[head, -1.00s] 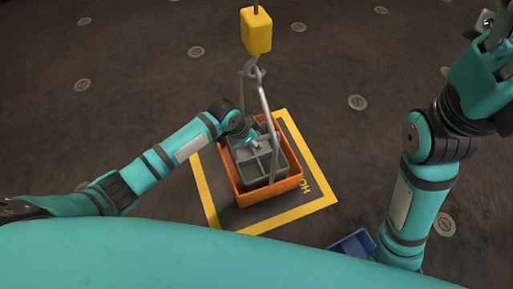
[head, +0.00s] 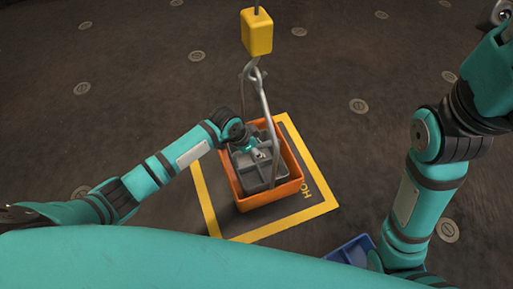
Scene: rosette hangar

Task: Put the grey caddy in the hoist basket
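The orange hoist basket (head: 283,194) stands on the yellow-edged square on the floor. The grey caddy (head: 262,177), a divided tray, is inside the basket's walls. Whether it rests on the basket's floor is hidden. My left gripper (head: 259,153) is down at the middle of the caddy, between its compartments. Its fingers are small and partly hidden, so I cannot tell whether they grip the caddy.
A metal bail with a hook rises from the basket to a yellow hoist block (head: 257,32) on a cable, close to my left wrist. A blue container (head: 350,250) lies at the lower right, partly hidden. The dark floor around is mostly clear.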

